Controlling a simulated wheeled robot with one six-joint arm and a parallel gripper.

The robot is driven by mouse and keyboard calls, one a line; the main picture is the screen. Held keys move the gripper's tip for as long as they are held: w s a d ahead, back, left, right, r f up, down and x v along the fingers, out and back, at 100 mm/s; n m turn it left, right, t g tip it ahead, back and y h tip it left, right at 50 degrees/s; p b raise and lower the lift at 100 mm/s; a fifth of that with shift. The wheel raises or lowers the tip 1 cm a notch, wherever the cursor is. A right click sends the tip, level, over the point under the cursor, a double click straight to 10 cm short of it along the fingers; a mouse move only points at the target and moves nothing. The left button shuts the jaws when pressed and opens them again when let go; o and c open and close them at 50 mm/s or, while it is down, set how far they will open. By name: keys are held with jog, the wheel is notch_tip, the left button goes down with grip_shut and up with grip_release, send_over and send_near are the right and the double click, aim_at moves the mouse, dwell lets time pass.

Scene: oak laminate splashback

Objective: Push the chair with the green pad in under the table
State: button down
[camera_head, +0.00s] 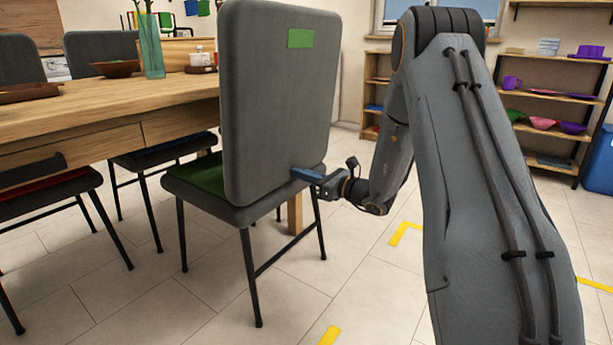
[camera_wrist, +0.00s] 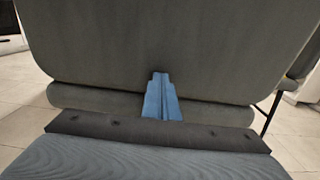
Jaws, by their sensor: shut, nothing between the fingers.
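The chair with the green pad (camera_head: 201,174) stands at the side of the wooden table (camera_head: 120,96), its grey backrest (camera_head: 262,105) turned toward me. A green patch is on the backrest. The seat's front is close to the table's edge; how far it reaches under is partly hidden by the backrest. My gripper (camera_head: 306,175) is shut at the lower right of the backrest and appears to touch it. In the wrist view the blue fingers (camera_wrist: 161,98) are together against the lower backrest (camera_wrist: 160,50), with nothing between them.
Another chair with a red pad (camera_head: 42,185) stands to the left, and a blue-padded chair (camera_head: 165,152) is beyond. Yellow floor marks (camera_head: 405,233) lie to the right on open tiles. A shelf (camera_head: 555,98) and a blue bin (camera_head: 600,162) stand at the right.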

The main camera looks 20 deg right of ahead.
jog(key=shift+x, duration=1.8)
jog(key=p+v, duration=0.4)
jog(key=v, duration=0.6)
jog(key=shift+d, duration=0.1)
